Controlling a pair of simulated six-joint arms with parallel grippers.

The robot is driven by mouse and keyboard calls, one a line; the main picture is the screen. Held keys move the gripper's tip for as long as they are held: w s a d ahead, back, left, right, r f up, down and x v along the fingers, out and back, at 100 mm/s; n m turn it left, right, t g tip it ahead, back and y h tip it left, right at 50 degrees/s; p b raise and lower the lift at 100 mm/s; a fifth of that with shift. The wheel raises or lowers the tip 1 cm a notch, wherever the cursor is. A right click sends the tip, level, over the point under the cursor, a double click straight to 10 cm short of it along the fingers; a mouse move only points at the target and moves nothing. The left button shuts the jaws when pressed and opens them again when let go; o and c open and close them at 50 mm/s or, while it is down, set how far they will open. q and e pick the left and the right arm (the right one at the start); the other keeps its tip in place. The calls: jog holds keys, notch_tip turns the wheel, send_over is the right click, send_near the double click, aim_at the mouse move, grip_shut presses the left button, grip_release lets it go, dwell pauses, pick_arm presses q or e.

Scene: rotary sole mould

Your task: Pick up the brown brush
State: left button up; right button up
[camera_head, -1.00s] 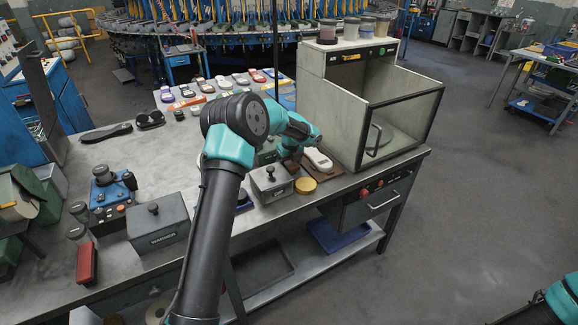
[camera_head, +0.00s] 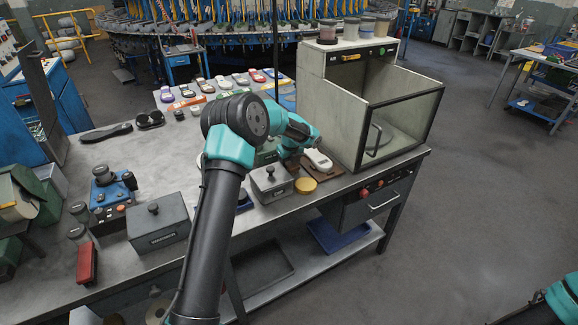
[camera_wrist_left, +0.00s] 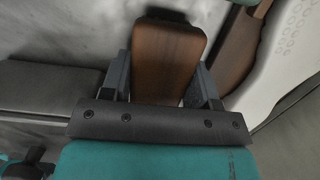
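The brown brush (camera_wrist_left: 168,55) shows in the left wrist view as a smooth wooden block with a dark part at its far end. My left gripper (camera_wrist_left: 162,70) has one finger on each side of it. I cannot tell whether the fingers press on the brush or stand just clear of it. In the head view my left wrist (camera_head: 298,135) is at the right part of the bench, and my own arm hides the gripper's fingers and most of what lies under them. Of my right arm only a teal part shows at the bottom right corner; its gripper is out of view.
A white sole-shaped piece (camera_head: 319,160) lies just right of my left wrist, before the open-fronted cabinet (camera_head: 345,105). Another grey box (camera_head: 158,225) stands further left.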

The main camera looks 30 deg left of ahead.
pick_arm(q)
jog(key=shift+c, duration=1)
jog(key=shift+r, duration=0.15)
notch_tip(320, 180, up, 10)
jog(key=shift+r, duration=0.15)
